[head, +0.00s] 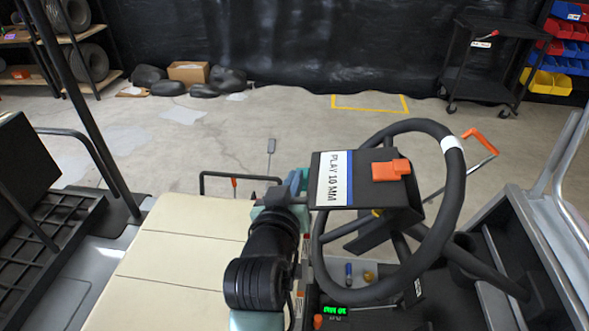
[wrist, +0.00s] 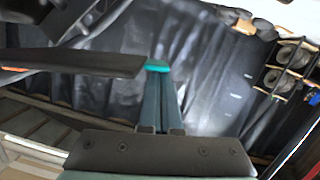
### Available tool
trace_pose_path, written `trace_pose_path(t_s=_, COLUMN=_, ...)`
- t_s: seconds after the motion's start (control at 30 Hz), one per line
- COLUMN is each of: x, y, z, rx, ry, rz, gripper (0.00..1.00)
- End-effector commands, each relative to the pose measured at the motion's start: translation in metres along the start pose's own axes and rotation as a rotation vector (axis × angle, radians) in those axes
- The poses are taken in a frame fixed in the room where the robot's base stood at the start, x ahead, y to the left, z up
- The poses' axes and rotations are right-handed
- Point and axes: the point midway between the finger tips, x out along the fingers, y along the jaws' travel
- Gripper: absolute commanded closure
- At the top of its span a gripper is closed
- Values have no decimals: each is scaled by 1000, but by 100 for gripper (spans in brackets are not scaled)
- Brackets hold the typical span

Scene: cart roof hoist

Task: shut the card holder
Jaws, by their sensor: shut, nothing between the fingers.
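The card holder (head: 364,194) is a black box with a flat top plate, mounted at the steering wheel. Its plate carries a white label reading "PLAY 10 MM" with a blue strip and an orange tab (head: 391,170). I cannot tell how far the plate stands open from the box below. My gripper (head: 297,184) is at the plate's left edge in the head view, partly hidden by my arm. In the wrist view my gripper (wrist: 157,70) has its teal-tipped fingers together and empty. A dark flat panel (wrist: 70,62) reaches close to the fingertips; contact is unclear.
The steering wheel (head: 456,185) rings the holder on the right. A cream seat (head: 165,255) lies at left below my arm. A dash with a green display (head: 334,310) is below. A tool cart (head: 490,60) and shelves stand far off.

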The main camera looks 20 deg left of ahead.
Motion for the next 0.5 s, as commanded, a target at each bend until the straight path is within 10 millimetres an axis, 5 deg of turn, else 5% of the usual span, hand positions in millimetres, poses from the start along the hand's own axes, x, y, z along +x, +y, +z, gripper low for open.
trace_pose_path(t_s=0.2, x=10, y=-2, z=43, rx=-191, ry=-3, rz=48, gripper=100)
trace_pose_path(t_s=0.5, x=19, y=5, z=77, rx=-389, ry=-2, rz=99, gripper=100)
